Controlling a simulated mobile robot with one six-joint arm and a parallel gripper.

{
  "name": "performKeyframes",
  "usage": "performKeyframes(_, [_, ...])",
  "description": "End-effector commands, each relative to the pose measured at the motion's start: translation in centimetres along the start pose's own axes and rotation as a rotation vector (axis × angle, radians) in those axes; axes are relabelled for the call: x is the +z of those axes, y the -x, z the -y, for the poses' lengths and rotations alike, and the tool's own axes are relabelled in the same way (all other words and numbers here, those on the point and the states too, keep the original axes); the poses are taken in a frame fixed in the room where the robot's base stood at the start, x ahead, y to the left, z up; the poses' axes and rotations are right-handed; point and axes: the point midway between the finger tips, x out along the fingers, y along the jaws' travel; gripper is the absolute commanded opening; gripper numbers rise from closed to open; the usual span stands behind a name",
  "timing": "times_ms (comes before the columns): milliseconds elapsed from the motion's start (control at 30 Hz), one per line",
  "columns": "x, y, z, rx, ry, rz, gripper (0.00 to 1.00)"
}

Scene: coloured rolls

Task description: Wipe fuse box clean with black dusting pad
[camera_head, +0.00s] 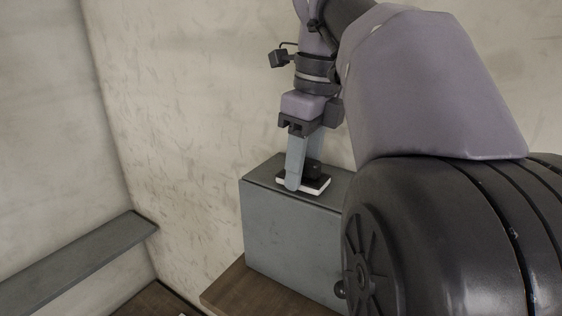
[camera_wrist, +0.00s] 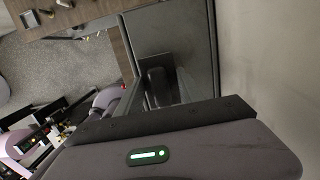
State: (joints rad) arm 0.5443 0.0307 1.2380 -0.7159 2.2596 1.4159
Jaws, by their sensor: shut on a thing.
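The grey fuse box (camera_head: 292,232) stands on a wooden surface against the wall in the head view. Its top also shows in the wrist view (camera_wrist: 178,28). The black dusting pad (camera_head: 318,183), with a white underside edge, lies flat on the box's top near the front edge. It also shows in the wrist view (camera_wrist: 154,66). My gripper (camera_head: 303,178) points down from above and is shut on the pad's raised black grip. The finger hides part of the pad. My arm hides the right side of the box.
A grey shelf (camera_head: 75,262) juts from the wall at the left. The wooden surface (camera_head: 250,290) under the box has a bare strip in front. Small items (camera_wrist: 62,4) lie on wood at the wrist view's top left. The wall (camera_wrist: 262,60) is close behind the box.

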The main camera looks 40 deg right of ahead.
Motion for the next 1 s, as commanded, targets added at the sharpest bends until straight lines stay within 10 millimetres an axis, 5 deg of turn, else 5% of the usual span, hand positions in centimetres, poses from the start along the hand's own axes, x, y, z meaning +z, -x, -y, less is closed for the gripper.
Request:
performKeyframes(200, [-0.1, -0.3, -2.3, 0.000, 0.001, 0.001, 0.12])
performKeyframes(533, [2.1, -0.7, -2.3, 0.000, 0.002, 0.000, 0.12])
performKeyframes(1000, [2.1, -1.1, 1.0, 0.001, -0.001, -0.002, 0.12])
